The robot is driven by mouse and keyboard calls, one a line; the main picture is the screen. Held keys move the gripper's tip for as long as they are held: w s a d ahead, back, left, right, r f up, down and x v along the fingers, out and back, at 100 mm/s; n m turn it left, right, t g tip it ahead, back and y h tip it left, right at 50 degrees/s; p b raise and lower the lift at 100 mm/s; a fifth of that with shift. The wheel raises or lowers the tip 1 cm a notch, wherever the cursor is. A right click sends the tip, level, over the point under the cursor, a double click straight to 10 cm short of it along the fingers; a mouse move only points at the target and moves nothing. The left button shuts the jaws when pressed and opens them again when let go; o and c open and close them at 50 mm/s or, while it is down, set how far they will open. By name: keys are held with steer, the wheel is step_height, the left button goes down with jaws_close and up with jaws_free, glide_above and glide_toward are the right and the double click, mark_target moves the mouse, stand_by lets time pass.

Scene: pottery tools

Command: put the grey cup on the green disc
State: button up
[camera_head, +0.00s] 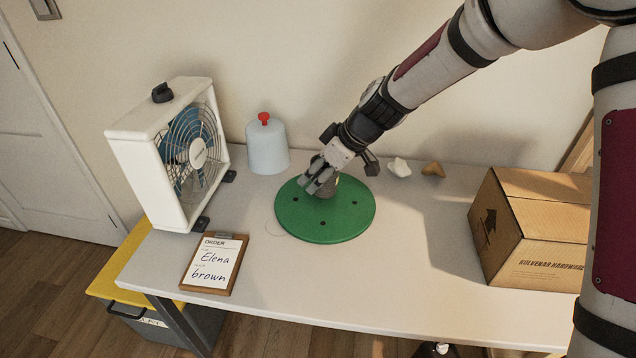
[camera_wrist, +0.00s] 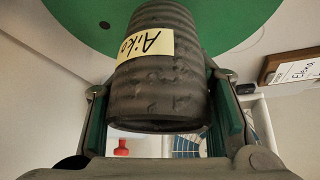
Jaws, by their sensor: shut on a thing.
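The grey cup (camera_wrist: 165,85) is a dark, ribbed cup with a yellow label reading "Aiko", seen upside down in the wrist view. My gripper (camera_head: 322,184) is shut on the cup, with a finger on either side of it. In the head view, the gripper hides most of the cup (camera_head: 329,191), which is over the green disc. The green disc (camera_head: 345,226) lies flat on the table and has several small dark holes. It also shows behind the cup in the wrist view (camera_wrist: 235,20). I cannot tell whether the cup touches the disc.
A white box fan (camera_head: 150,150) and a pale blue bell-shaped cover (camera_head: 267,150) with a red knob stand left. An order clipboard (camera_head: 213,262) reads "Elena brown". A cardboard box (camera_head: 530,230) is at right. Two small pieces, white (camera_head: 399,167) and tan (camera_head: 433,170), lie behind the disc.

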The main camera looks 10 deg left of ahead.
step_height(320, 180, down, 3)
stand_by(0.3)
steer(key=o, duration=1.4)
steer(key=p+v, duration=0.1)
steer(key=v, duration=1.1)
steer(key=shift+d, duration=0.1)
